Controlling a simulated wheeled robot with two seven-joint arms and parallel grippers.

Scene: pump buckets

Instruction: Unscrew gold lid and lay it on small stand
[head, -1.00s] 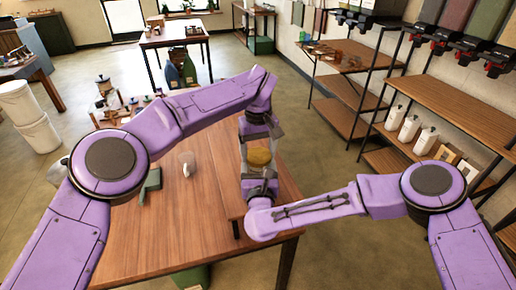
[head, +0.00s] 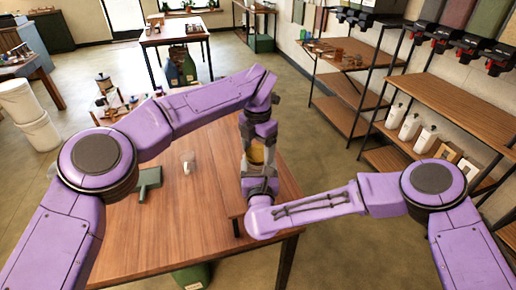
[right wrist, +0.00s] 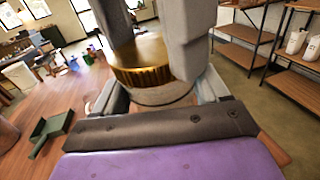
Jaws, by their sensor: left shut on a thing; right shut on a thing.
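The gold lid (right wrist: 143,62) shows large in the right wrist view, with ribbed sides. In the head view the lid (head: 256,155) is partly covered by my left gripper (head: 256,146), which comes down from above and is shut on it. My right gripper (right wrist: 163,92) is shut around the clear container just below the lid; in the head view the gripper (head: 259,174) is near the table's right side. Most of the container is hidden by the grippers. I cannot tell whether the lid still touches its rim.
The wooden table (head: 170,235) has clear space in front and left of the grippers. A clear mug (head: 188,162) and a green dustpan-like thing (head: 150,180) are on it, left of the grippers. Shelves (head: 450,105) with white bottles stand at the right.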

